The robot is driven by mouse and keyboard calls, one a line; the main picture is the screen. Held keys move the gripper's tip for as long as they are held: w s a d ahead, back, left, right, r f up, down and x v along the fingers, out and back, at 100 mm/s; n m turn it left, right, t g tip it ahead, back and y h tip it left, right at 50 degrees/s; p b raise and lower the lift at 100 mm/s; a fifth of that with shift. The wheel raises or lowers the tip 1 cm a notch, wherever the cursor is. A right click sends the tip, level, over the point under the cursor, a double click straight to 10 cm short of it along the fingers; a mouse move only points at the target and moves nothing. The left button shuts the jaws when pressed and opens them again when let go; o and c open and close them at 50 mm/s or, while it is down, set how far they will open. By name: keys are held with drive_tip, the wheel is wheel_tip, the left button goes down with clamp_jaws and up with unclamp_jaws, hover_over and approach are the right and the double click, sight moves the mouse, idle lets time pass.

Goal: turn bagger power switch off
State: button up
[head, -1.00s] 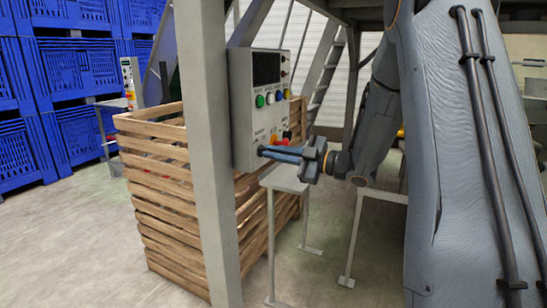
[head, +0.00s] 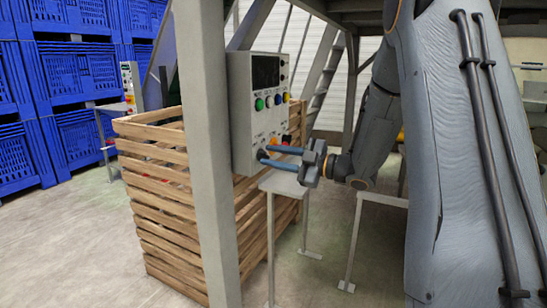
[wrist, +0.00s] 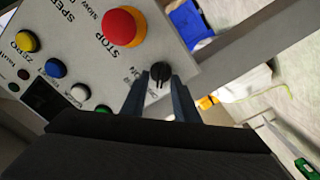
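The control box (head: 242,110) is a pale grey panel on a post, with coloured buttons. The small black rotary switch (wrist: 160,71) sits near the panel's lower edge in the wrist view, with ON and OFF lettering beside it. My gripper (head: 262,158) is at the lower part of the panel face, its two blue-grey fingers apart. In the wrist view my gripper (wrist: 160,80) has one finger on each side of the switch knob. Whether either finger touches the knob cannot be told. The knob is not clear in the head view.
A large red stop button (wrist: 122,26) is close beyond the fingers. Yellow (wrist: 26,41), blue (wrist: 55,68) and white (wrist: 80,92) buttons lie to the left. A wooden crate (head: 165,200) stands behind the post (head: 208,190). A grey metal stand (head: 285,182) is beneath my gripper.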

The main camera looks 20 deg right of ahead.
drive_tip(key=b+v, duration=0.1)
drive_tip(key=v, duration=0.7)
drive_tip(key=shift+a, duration=0.1)
drive_tip(key=w+f+m+t+h, duration=0.1)
drive_tip(key=w+f+m+h, duration=0.3)
drive_tip(key=f+m+h, duration=0.35)
drive_tip(key=s+d+f+m+g+h, duration=0.1)
drive_tip(key=s+f+m+g+h, duration=0.3)
drive_tip(key=s+m+h, duration=0.25)
drive_tip(key=s+a+f+m+g, duration=0.1)
drive_tip(key=s+a+f+g, duration=0.1)
drive_tip(key=s, duration=0.6)
drive_tip(key=s+a+f+m+g, duration=0.2)
drive_tip(key=s+a+g, duration=0.2)
drive_tip(key=s, duration=0.4)
drive_tip(key=s+a+f+m+g, duration=0.1)
drive_tip(key=s+a+f+g, duration=0.1)
drive_tip(key=s, duration=0.7)
drive_tip(key=shift+a+f+m+g+y+p, duration=0.15)
drive_tip(key=shift+a+m+g+y+p, duration=0.2)
drive_tip(key=shift+a+g, duration=0.25)
